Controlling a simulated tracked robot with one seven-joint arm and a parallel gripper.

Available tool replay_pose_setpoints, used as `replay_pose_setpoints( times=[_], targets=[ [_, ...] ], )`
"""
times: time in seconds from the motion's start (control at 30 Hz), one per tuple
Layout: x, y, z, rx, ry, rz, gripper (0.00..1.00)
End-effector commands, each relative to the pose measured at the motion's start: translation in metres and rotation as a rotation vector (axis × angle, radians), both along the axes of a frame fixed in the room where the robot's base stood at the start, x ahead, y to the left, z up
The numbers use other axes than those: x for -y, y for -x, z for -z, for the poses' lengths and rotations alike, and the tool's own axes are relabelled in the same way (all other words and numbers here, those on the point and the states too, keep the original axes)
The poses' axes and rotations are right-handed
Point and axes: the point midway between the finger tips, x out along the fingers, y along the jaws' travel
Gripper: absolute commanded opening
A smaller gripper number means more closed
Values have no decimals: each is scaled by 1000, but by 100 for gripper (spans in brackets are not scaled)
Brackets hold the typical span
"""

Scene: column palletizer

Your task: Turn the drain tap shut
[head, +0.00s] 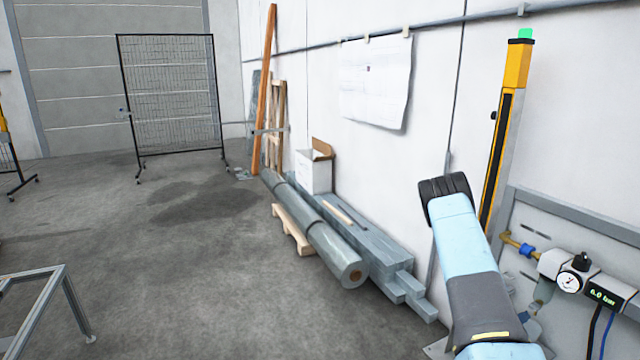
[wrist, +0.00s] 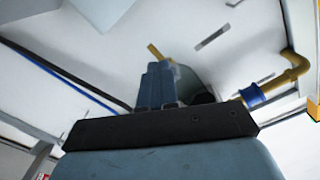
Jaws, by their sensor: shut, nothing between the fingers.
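In the wrist view, my gripper (wrist: 160,68) is shut, its grey-blue fingers together and pointing up from the black palm. A small brass-yellow lever (wrist: 154,51), which looks like the drain tap, shows just past the fingertips. I cannot tell whether they touch it. A dark rounded bowl (wrist: 196,84) is partly hidden behind the fingers. In the head view, the air unit with a round gauge (head: 569,282) and a "6.0 bar" display (head: 602,296) is on the wall at the right. My arm stands just left of it; the tap is not clear there.
A brass pipe (wrist: 294,67) with a blue collar (wrist: 252,96) runs to the right of my fingers. Blue and black hoses (wrist: 65,78) pass at the left. A yellow-black post (head: 505,130) stands behind my arm. Rolls and beams (head: 325,240) lie along the wall; the floor left is mostly open.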

Motion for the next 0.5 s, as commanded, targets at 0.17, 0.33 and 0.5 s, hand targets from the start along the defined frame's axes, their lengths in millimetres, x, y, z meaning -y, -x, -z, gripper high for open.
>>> replay_pose_setpoints(
  times=[0.17, 0.33, 0.5],
  targets=[
    [-17, 6, 0, -1, -1, -2, 0],
    [-32, 12, 0, -1, 0, -1, 0],
    [-41, 16, 0, -1, 0, -1, 0]
  ],
)
